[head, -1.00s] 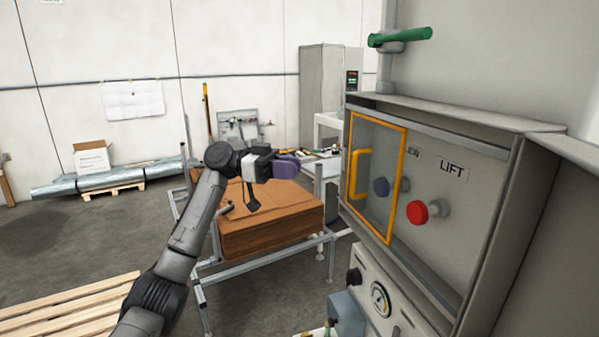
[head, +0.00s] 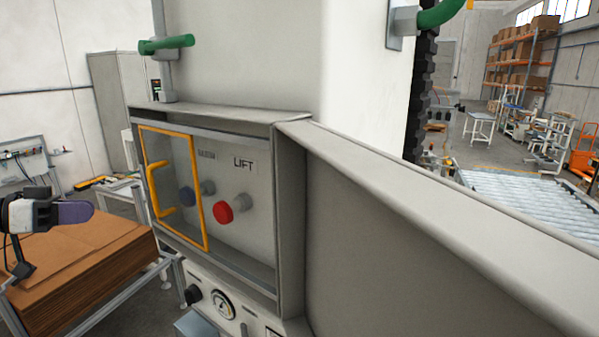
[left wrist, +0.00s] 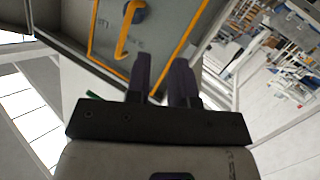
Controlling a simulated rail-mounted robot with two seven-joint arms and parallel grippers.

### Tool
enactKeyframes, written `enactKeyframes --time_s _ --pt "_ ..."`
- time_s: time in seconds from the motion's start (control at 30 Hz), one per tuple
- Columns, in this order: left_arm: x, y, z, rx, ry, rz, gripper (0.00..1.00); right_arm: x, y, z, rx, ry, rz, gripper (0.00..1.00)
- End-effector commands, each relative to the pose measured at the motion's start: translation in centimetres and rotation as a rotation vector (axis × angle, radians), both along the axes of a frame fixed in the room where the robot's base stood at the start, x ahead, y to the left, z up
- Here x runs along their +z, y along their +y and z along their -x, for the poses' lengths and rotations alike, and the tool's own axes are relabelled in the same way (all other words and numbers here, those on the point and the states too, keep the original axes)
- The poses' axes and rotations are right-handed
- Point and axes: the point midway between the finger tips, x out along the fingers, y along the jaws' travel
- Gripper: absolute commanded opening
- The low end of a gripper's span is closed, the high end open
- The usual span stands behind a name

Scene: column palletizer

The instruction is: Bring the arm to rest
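My left gripper (head: 76,212) is at the left edge of the head view, with its dark purple fingers pointing right. It appears in front of the cardboard stack (head: 100,262), to the left of the control panel and apart from it. In the left wrist view the two fingers (left wrist: 161,80) stand apart with nothing between them. Most of the left arm is out of the head view. My right gripper is not seen.
The control panel has an orange-framed clear guard (head: 206,222), a red button (head: 223,213) and a LIFT label. A grey ledge (head: 430,215) runs to the right. A roller conveyor (head: 530,200) lies beyond it. A green handle (head: 167,44) sticks out above the panel.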

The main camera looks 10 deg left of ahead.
Motion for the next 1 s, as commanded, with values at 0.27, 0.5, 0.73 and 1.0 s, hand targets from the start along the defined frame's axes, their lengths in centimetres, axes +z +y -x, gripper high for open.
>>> enactKeyframes --time_s 0.27,0.5,0.73,1.0 --pt "0.4 -0.9 -0.2 0.416 0.058 -0.365 0.22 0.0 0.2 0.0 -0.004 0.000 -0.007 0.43" --pt "-2.4 -6.5 0.1 0.738 -0.052 -0.591 0.22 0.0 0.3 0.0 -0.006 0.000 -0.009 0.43" --pt "-13.5 -13.9 3.7 0.853 -0.092 -0.708 0.22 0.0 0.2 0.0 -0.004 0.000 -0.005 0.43" --pt "-26.7 -20.0 11.4 0.785 0.051 -0.718 0.22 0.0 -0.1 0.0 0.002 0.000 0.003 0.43"
